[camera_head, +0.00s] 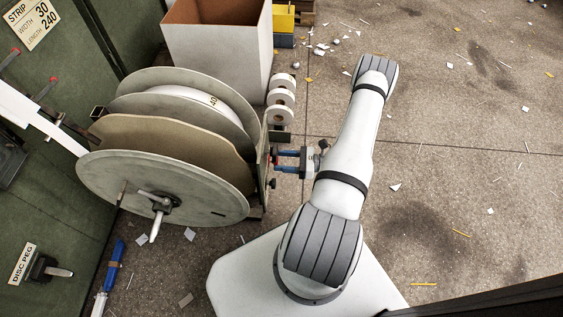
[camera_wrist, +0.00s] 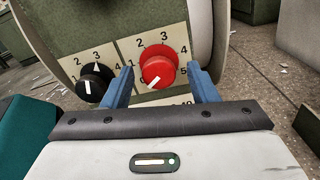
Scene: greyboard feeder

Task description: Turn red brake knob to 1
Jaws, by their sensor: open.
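My gripper (camera_wrist: 160,80) is open, with one blue finger on each side of the knob. A gap shows on the right; I cannot tell whether the left finger touches. In the head view, my gripper (camera_head: 279,161) points left at the side of the reel stand, and the knob is mostly hidden there.
A black knob (camera_wrist: 96,83) with its own numbered dial is close left of my left finger. Large reel discs (camera_head: 160,190) stand left of my gripper. White rolls (camera_head: 281,97) and an open box (camera_head: 217,45) are behind. The floor at right has only scraps.

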